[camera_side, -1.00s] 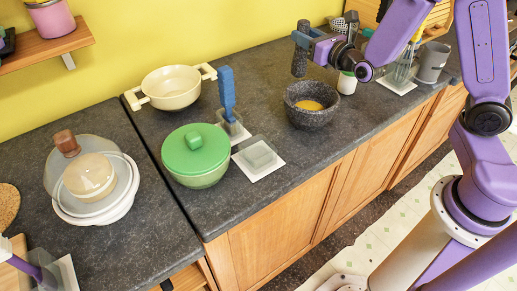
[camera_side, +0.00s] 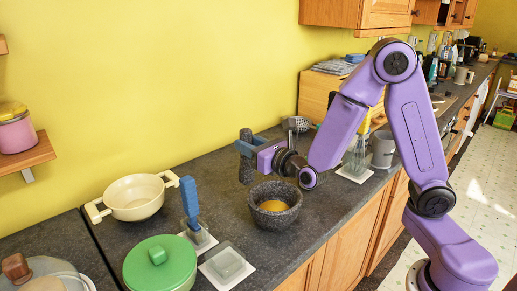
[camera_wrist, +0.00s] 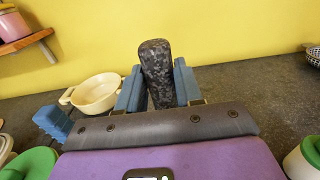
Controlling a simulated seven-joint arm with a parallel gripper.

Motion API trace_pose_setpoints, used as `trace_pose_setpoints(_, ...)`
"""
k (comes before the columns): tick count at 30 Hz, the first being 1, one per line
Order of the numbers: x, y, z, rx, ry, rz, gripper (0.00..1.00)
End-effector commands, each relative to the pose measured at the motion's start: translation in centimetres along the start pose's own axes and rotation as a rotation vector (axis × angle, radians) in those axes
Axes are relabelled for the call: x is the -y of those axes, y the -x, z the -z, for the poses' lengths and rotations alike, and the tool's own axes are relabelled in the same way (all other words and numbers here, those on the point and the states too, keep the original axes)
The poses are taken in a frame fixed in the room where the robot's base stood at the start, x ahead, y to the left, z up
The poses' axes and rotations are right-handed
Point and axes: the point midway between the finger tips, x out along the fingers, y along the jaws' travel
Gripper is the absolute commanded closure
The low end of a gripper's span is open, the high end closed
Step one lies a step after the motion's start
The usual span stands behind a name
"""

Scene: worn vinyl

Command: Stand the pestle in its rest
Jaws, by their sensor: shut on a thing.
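The dark speckled stone pestle (camera_side: 246,170) is upright in my gripper (camera_side: 247,149), behind and left of the mortar. In the wrist view the pestle (camera_wrist: 157,70) stands between the two blue fingers of my gripper (camera_wrist: 158,85), which are shut on it. Whether its lower end touches the counter is unclear. The stone mortar (camera_side: 264,215) holds something yellow. A clear, low square holder on a white base (camera_side: 228,268) stands empty at the front; it may be the rest. A blue-handled tool (camera_side: 190,205) stands in a similar holder behind it.
A cream two-handled pot (camera_side: 134,200) and a green-lidded pot (camera_side: 160,265) stand to the left. A grey mug (camera_side: 383,150) and a whisk in a holder (camera_side: 357,155) stand to the right.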

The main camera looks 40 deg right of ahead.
Motion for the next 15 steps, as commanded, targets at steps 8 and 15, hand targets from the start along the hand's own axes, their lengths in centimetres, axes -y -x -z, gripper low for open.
trace_pose_setpoints(8, -10.1, 4.3, -1.6, 0.002, -0.002, -0.014, 1.00)
trace_pose_setpoints(15, -15.9, 9.5, -2.0, 0.001, 0.000, -0.008, 1.00)
